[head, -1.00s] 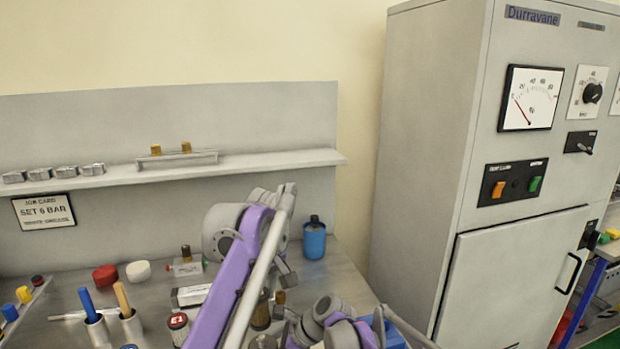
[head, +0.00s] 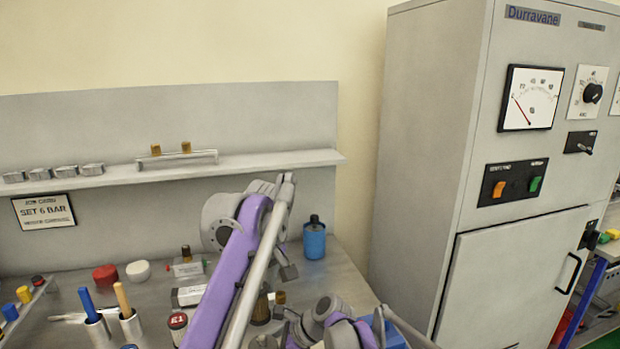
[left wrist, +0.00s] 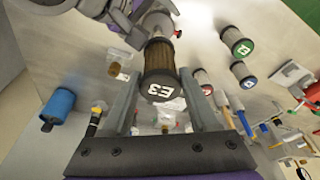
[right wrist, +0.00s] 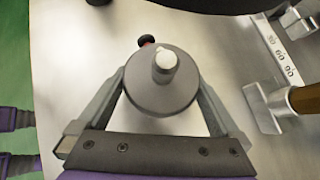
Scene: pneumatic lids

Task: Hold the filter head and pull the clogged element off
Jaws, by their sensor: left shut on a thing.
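In the left wrist view, my left gripper (left wrist: 160,103) is shut on the clogged element (left wrist: 161,66), a brown mesh cylinder with a dark end cap marked E3. Beyond it is the grey filter head (left wrist: 155,22), with my right gripper's jaws beside it. In the right wrist view, the filter head (right wrist: 160,90) is a round grey body with a pale stub, between the fingers of my right gripper (right wrist: 162,95), which looks shut on it. I cannot tell whether element and head are still joined. In the head view, my arm links hide both grippers.
Capped elements, green (left wrist: 237,41), blue (left wrist: 243,74) and red (left wrist: 203,83), stand on the bench beside the left gripper. A blue bottle (head: 314,240) stands at the back right. Cups with handled tools (head: 130,322) are at left. A tall grey cabinet (head: 425,150) stands right.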

